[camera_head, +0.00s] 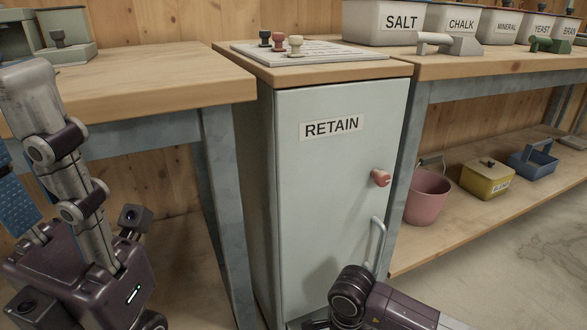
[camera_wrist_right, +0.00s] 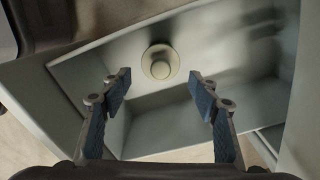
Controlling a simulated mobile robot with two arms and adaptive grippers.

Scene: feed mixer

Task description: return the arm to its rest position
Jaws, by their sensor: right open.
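My right gripper (camera_wrist_right: 160,95) is open and empty in the right wrist view, its two blue-padded fingers apart. Beyond the fingers is a pale, box-like compartment (camera_wrist_right: 80,75). A pale round knob-shaped piece (camera_wrist_right: 161,62) is in it, apart from the fingers. In the head view my right arm comes in at the bottom, in front of the pale RETAIN cabinet (camera_head: 310,190); its fingers cannot be made out there. My left arm is at the left, close to the camera. Only part of its gripper shows, so its opening cannot be judged.
The cabinet has a red knob (camera_head: 380,178) and a pale handle (camera_head: 377,243). Several stamps stand on its top. A wooden bench (camera_head: 150,75) is left of it. Labelled bins, including SALT (camera_head: 385,22), line the right bench. A pink bucket (camera_head: 427,197) stands on the lower shelf.

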